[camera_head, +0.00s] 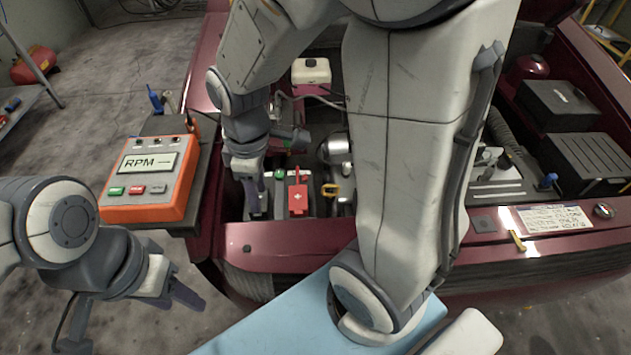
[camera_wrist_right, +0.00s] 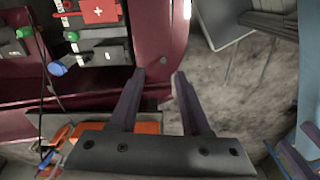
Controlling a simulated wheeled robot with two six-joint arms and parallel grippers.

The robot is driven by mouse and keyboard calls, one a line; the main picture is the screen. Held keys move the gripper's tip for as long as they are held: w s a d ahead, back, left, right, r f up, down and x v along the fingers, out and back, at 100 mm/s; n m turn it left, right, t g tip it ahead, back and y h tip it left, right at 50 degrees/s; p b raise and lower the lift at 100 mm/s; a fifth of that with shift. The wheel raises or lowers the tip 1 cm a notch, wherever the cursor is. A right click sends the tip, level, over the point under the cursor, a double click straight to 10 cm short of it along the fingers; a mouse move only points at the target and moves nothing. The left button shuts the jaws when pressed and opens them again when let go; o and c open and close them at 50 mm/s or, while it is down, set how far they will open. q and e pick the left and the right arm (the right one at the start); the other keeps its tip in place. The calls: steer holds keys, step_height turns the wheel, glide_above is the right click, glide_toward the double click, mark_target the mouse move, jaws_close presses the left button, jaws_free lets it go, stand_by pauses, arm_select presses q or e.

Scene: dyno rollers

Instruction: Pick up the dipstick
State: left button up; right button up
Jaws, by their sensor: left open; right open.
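A yellow loop handle (camera_head: 330,190), which looks like the dipstick's, stands in the engine bay just right of the red cover; anything below the loop is hidden. I do not make it out in the right wrist view. My right gripper (camera_head: 262,204) reaches over the left side of the bay, left of the yellow loop and apart from it. In the right wrist view its two fingers (camera_wrist_right: 160,92) are spread, with nothing between them but car edge and floor. My left gripper (camera_head: 178,292) is open and empty at the lower left, outside the car.
The red cover with a white cross (camera_head: 298,197) sits between my right gripper and the loop. An orange RPM meter (camera_head: 148,205) rests on a stand at left. The maroon front rim (camera_head: 290,236) borders the bay. My right arm hides much of the middle.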

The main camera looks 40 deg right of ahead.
steer(key=w+d+f+n, duration=0.2)
steer(key=w+d+f, duration=0.2)
steer(key=d, duration=0.6)
steer(key=n, duration=0.2)
glide_above(323, 187)
step_height(323, 187, down, 8)
steer(key=f, duration=0.1)
steer(key=shift+w+d+f+p, duration=0.1)
steer(key=shift+f+p, duration=0.05)
steer(key=shift+f, duration=1.3)
steer(key=shift+d+f+p, duration=0.1)
steer(key=shift+f+p, duration=0.05)
steer(key=shift+f, duration=1.3)
steer(key=shift+a, duration=0.1)
jaws_close()
